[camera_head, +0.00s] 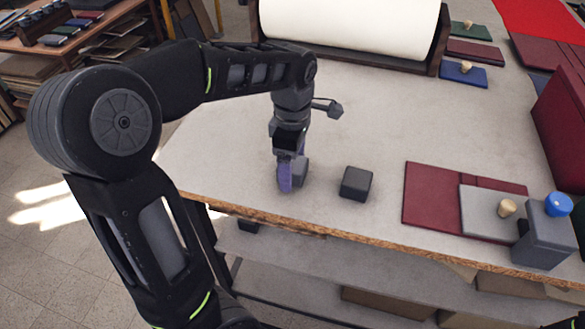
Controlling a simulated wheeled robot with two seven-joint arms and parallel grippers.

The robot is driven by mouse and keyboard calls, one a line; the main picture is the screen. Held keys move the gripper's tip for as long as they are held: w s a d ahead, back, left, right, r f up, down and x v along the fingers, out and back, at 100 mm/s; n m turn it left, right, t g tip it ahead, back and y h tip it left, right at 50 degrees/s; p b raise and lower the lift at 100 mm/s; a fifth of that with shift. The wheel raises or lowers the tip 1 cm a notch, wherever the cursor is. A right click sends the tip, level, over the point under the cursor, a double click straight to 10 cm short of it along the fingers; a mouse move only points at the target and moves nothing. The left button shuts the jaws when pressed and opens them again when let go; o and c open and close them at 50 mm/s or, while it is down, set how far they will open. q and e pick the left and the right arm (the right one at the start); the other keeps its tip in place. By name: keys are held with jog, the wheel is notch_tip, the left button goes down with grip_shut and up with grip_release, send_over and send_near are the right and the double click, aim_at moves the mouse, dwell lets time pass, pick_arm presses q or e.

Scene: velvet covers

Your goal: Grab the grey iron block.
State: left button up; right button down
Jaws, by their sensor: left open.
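My left gripper (287,176) points down at the front left of the table, with its purple fingers low over the top. It is open. A grey block (301,171) stands at the fingers, partly hidden by them; I cannot tell whether they touch it. A second, darker grey block (356,184) stands apart on the table to the right of the gripper. Both look like plain grey blocks. My right gripper is not in view.
The table (400,120) has clear room behind the blocks. A large white roll (350,30) lies at the back. To the right are a dark red cover (430,195), a grey plate with a wooden knob (478,212) and a grey container with a blue knob (548,238). The front edge is close.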

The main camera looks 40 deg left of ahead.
pick_arm(q)
grip_shut()
dwell(0.8)
jog(key=shift+r, duration=0.1)
